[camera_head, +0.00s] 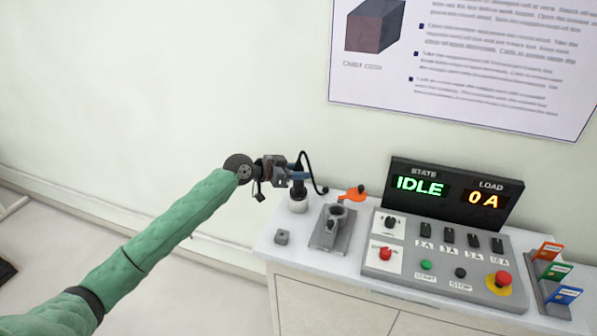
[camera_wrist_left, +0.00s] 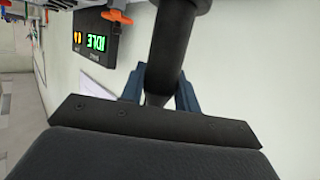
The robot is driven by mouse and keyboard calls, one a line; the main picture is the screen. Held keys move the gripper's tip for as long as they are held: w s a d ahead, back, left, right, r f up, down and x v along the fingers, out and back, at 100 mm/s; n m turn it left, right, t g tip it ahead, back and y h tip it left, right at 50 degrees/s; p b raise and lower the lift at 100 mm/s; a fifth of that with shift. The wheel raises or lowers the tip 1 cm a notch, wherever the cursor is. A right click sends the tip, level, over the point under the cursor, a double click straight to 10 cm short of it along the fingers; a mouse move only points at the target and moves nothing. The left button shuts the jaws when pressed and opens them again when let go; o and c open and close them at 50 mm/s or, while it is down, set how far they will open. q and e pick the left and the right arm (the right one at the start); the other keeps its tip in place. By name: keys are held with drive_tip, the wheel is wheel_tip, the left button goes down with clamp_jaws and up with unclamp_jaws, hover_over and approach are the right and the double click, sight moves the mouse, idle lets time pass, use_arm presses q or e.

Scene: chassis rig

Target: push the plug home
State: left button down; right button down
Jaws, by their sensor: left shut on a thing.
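My left gripper (camera_head: 297,174) has blue fingers and comes in from the left on a green-sleeved arm. It is shut on a black plug (camera_head: 298,188), whose black cable loops up and over to the right. The plug is upright, directly above a short pale cylinder (camera_head: 298,204) at the counter's left side. I cannot tell whether its lower end is inside that cylinder. My right gripper is not in view.
A grey fixture (camera_head: 326,240) with a round holder and an orange lever (camera_head: 352,195) stand right of the plug. A small grey block (camera_head: 282,237) sits in front. The control panel (camera_head: 430,262) has buttons; its display (camera_head: 450,193) reads IDLE, 0 A. Coloured cards (camera_head: 560,272) stand far right.

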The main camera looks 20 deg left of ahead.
use_arm(q)
drive_tip(key=shift+f+b, duration=0.6)
drive_tip(key=shift+f, duration=0.15)
drive_tip(key=c, duration=0.9)
unclamp_jaws()
drive_tip(key=shift+c, duration=0.2)
drive_tip(key=shift+s+a, duration=0.3)
drive_tip(key=b+v, duration=0.2)
drive_tip(key=v, duration=0.5)
drive_tip(key=shift+r+b, duration=0.15)
drive_tip(key=shift+b, duration=0.25)
